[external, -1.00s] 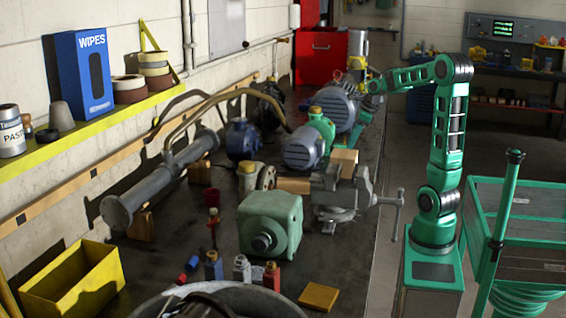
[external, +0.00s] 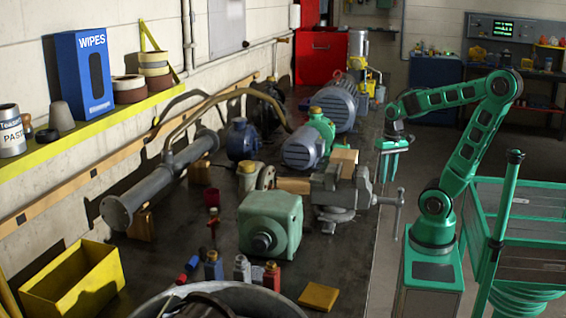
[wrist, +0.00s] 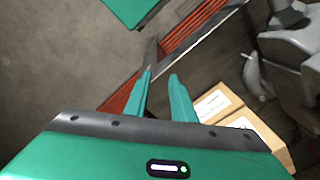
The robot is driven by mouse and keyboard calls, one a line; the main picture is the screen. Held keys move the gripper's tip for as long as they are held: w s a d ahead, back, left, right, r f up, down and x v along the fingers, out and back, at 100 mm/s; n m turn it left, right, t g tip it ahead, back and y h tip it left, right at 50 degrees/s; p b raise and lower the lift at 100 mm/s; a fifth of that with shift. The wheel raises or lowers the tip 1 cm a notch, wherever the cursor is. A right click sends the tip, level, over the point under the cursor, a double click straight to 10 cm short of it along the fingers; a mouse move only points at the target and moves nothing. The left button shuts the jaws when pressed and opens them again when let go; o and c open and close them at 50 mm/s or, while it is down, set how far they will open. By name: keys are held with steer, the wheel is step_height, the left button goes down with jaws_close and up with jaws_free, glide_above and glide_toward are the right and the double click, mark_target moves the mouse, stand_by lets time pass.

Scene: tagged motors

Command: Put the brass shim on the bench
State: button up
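My gripper (external: 388,172) points down beside the bench's right edge, level with the vise. In the wrist view, its two green fingers (wrist: 160,85) stand apart with a gap between them. A thin grey sliver shows by the left fingertip; I cannot tell what it is. I cannot make out a brass shim for certain in either view. A flat ochre plate (external: 319,296) lies at the near end of the bench, its material unclear. The dark bench top (external: 345,262) carries several motors and parts, and its edge runs below the fingers in the wrist view.
A grey vise (external: 342,192) sits at the bench edge, its handle sticking out. Wooden blocks (external: 345,156) lie by it and also show right of the fingers in the wrist view (wrist: 218,103). A grey-green gearbox (external: 270,222) stands nearer. A green-framed cart stands right of my base.

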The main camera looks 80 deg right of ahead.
steer(key=s+n, duration=0.1)
steer(key=s+a+f+n, duration=0.1)
steer(key=s+n, duration=0.1)
steer(key=shift+a+f+n, duration=0.1)
steer(key=shift+a+n, duration=0.05)
steer(key=shift+n, duration=0.15)
